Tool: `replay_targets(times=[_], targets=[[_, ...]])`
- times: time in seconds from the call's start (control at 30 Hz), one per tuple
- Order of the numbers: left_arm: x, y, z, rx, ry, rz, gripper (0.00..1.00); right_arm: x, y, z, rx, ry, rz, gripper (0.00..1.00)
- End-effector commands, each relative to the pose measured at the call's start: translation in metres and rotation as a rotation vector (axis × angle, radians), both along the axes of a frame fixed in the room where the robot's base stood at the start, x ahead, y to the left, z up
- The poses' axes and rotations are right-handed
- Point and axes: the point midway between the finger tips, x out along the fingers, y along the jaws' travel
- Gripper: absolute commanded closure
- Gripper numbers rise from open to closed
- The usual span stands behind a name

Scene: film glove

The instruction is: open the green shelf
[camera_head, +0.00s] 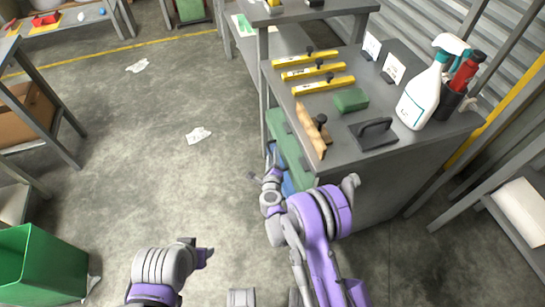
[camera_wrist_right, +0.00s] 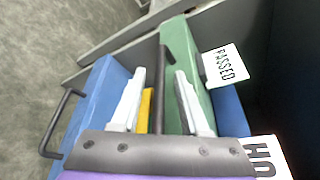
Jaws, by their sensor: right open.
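The green shelf front (camera_head: 290,152) is on the left side of the grey workbench, below its top. In the right wrist view the green front (camera_wrist_right: 187,60) carries a long dark bar handle (camera_wrist_right: 167,62). My right gripper (camera_head: 268,178) is low beside the green and blue fronts. In the wrist view its open fingers (camera_wrist_right: 160,98) stand on either side of the handle; I cannot tell whether they touch it. A yellow strip shows between the fingers. My left gripper (camera_head: 207,251) is at the lower middle, apart from the shelf; its finger opening is unclear.
A blue front (camera_wrist_right: 92,108) with its own dark handle (camera_wrist_right: 60,125) is beside the green one. The bench top (camera_head: 345,125) holds yellow levels, a spray bottle (camera_head: 422,92) and a wooden block (camera_head: 309,130). A green bin (camera_head: 40,262) stands lower left. The middle floor is mostly clear.

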Motion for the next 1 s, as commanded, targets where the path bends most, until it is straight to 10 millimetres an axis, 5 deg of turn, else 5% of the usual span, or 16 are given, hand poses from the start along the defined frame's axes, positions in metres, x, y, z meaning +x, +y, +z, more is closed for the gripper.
replay_targets(times=[0.2,0.47,1.0], targets=[[0.0,0.0,0.0,0.0,0.0,0.0,0.5,0.0004,0.0,0.0,0.0,0.0,0.0,0.55],[0.0,0.0,0.0,0.0,0.0,0.0,0.5,0.0001,0.0001,0.0002,0.0,0.0,0.0,1.0],[0.0,0.0,0.0,0.0,0.0,0.0,0.5,0.0,0.0002,0.0001,0.0,0.0,0.0,1.0]])
